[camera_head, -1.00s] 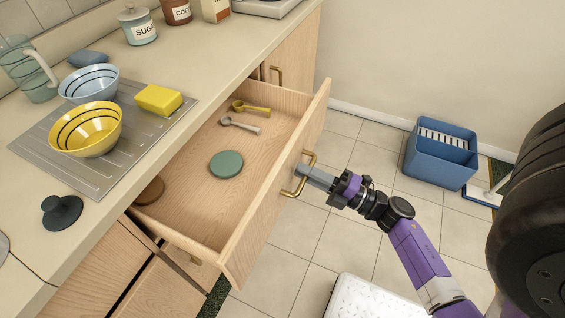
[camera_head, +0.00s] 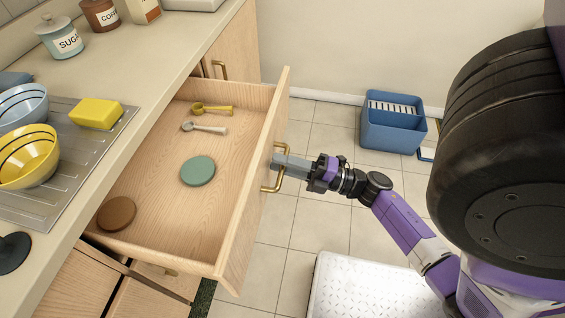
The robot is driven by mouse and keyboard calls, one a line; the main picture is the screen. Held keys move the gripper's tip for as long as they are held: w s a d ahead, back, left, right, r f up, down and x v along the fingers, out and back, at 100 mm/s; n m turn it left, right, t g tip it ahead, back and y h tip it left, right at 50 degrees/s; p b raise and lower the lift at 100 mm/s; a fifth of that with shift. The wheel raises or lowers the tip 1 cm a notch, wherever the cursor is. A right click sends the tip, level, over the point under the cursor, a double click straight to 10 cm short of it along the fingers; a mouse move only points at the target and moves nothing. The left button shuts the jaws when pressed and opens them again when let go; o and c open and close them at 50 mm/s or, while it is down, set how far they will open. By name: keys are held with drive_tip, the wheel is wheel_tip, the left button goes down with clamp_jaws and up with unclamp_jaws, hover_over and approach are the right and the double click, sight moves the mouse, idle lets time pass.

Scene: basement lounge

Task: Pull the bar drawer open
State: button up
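The bar drawer (camera_head: 160,165) is a light wood drawer under the counter, pulled well out, with its inside showing. It holds a green disc (camera_head: 197,171), a brown disc (camera_head: 116,213), a grey spoon (camera_head: 205,128) and a yellow spoon (camera_head: 212,109). Its brass handle (camera_head: 268,188) is on the front panel. My gripper (camera_head: 279,162) is at the handle, its fingers reaching into the handle's loop. They look closed around the bar, but the finger gap is too small to see clearly.
The counter (camera_head: 150,70) at left carries two bowls, a yellow sponge (camera_head: 96,113) and canisters. A blue bucket (camera_head: 392,125) stands on the floor near the wall. A white textured platform (camera_head: 360,290) is low in front. Tiled floor lies open between drawer and bucket.

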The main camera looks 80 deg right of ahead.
drive_tip(key=shift+f, duration=0.1)
drive_tip(key=s+f+b, duration=0.1)
drive_tip(key=s, duration=0.6)
drive_tip(key=shift+s+f, duration=0.15)
drive_tip(key=shift+s, duration=0.2)
drive_tip(key=shift+d, duration=0.15)
